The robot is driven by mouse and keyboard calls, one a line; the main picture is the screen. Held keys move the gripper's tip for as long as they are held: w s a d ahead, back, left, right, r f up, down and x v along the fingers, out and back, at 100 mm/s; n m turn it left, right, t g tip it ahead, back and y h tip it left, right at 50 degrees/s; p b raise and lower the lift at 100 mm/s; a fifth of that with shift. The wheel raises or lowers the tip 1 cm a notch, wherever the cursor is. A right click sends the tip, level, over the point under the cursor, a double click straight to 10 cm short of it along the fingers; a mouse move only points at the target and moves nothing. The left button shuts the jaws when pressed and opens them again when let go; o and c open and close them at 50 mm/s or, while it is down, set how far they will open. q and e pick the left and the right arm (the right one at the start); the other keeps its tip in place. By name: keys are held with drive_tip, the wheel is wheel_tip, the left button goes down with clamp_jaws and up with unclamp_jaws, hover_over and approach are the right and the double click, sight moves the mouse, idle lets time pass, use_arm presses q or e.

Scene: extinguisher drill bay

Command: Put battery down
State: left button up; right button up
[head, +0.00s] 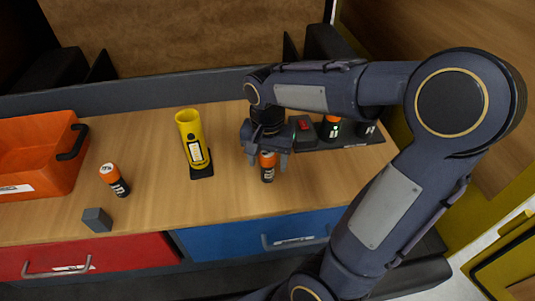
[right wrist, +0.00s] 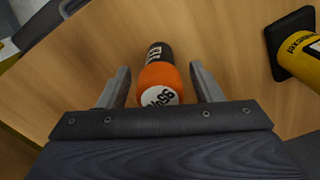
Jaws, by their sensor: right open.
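An orange and black battery (head: 267,167) stands upright on the wooden bench, right of the yellow flashlight tube. My right gripper (head: 266,150) is above it, with its fingers on either side. In the right wrist view the battery (right wrist: 158,75) lies between the two open fingers (right wrist: 162,88), with a gap visible on each side. A second orange and black battery (head: 114,180) stands on the left part of the bench. The yellow flashlight tube (head: 192,138) stands open-topped on a dark base; part of it shows in the right wrist view (right wrist: 303,50). My left gripper is not in view.
An orange bin (head: 38,155) stands at the far left. A small grey block (head: 97,219) lies near the front edge. A dark charger-like unit (head: 345,136) with a red switch sits behind my right gripper. Red (head: 120,253) and blue (head: 235,238) drawers are below the bench.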

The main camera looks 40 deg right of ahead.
wheel_tip(320, 180, up, 12)
drive_tip(key=shift+p, duration=0.35)
drive_tip(key=shift+s+a, duration=0.15)
drive_tip(key=shift+s, duration=0.15)
drive_tip(key=s+a+f+n+t+y, duration=0.3)
drive_tip(key=s+a+f+n+t, duration=0.2)
drive_tip(key=s+a+f+n, duration=0.3)
drive_tip(key=s, duration=0.3)
drive_tip(key=shift+a+f+n+t+y, duration=0.2)
drive_tip(key=shift+a+n+t+y, duration=0.1)
drive_tip(key=shift+a+y, duration=0.1)
drive_tip(key=shift+s, duration=0.15)
